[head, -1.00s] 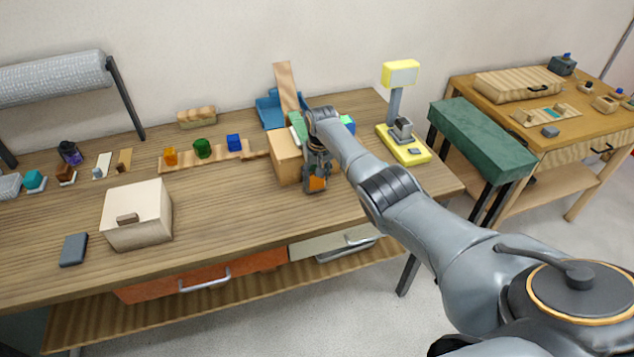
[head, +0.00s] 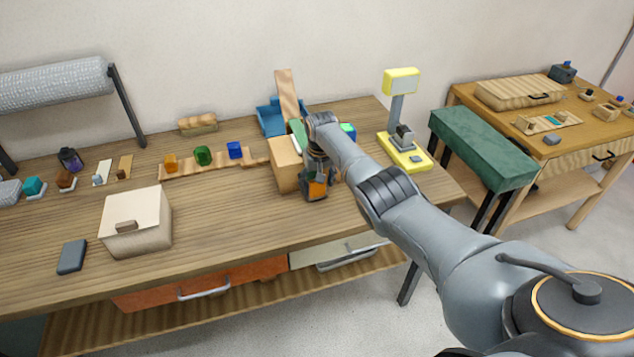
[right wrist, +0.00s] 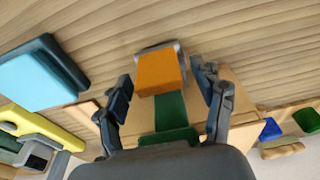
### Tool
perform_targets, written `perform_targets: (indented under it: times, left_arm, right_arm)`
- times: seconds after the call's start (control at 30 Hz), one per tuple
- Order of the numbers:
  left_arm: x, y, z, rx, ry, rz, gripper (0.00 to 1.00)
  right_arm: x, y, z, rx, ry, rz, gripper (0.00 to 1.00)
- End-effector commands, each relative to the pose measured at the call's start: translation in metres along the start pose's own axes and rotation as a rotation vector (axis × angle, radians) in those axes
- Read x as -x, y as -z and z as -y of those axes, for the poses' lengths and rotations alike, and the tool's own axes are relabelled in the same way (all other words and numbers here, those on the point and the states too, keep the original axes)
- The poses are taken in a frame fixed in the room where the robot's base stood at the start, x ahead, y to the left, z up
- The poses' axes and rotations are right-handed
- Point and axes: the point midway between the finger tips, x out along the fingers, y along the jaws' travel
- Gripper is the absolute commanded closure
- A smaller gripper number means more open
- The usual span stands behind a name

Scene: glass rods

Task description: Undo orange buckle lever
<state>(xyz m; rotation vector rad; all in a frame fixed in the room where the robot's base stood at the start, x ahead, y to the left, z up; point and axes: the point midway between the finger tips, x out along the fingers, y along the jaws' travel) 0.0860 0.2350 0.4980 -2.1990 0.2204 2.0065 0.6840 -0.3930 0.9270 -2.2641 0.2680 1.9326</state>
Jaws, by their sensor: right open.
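The orange buckle lever (head: 318,188) shows beside my right gripper in the head view, partly covered by it. In the right wrist view the orange lever (right wrist: 160,72) lies between the fingers, with a grey metal frame behind its far end. A green strap (right wrist: 172,112) runs from it over a tan wooden box (head: 284,165). My right gripper (right wrist: 166,78) is open, with one finger on each side of the lever. Small gaps appear to show between fingers and lever; I cannot tell whether they touch. My left gripper is not in view.
A yellow stand (head: 402,151) is right of the box, and a blue holder with a wooden board (head: 288,95) behind it. Coloured blocks sit on a wooden strip (head: 215,164) to the left. A cream box (head: 137,220) stands farther left. The table front between is clear.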

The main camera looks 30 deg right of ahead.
Motion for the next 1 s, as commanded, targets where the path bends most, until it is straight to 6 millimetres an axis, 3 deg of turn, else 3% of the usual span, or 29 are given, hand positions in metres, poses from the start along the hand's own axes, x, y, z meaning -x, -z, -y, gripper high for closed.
perform_targets:
  times: [0.17,0.37,0.8,1.0]
  left_arm:
    - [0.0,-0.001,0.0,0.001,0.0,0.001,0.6]
    - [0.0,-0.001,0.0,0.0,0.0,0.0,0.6]
    - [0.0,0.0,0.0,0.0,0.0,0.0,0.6]
    - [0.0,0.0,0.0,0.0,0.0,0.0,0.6]
  right_arm:
    - [0.003,0.001,0.0,0.0,0.0,-0.002,0.32]
    - [0.021,0.001,0.0,0.0,0.0,-0.004,0.32]
    - [0.101,0.001,0.0,0.001,0.001,-0.003,0.32]
    - [0.118,0.001,0.0,0.0,0.0,0.0,0.32]
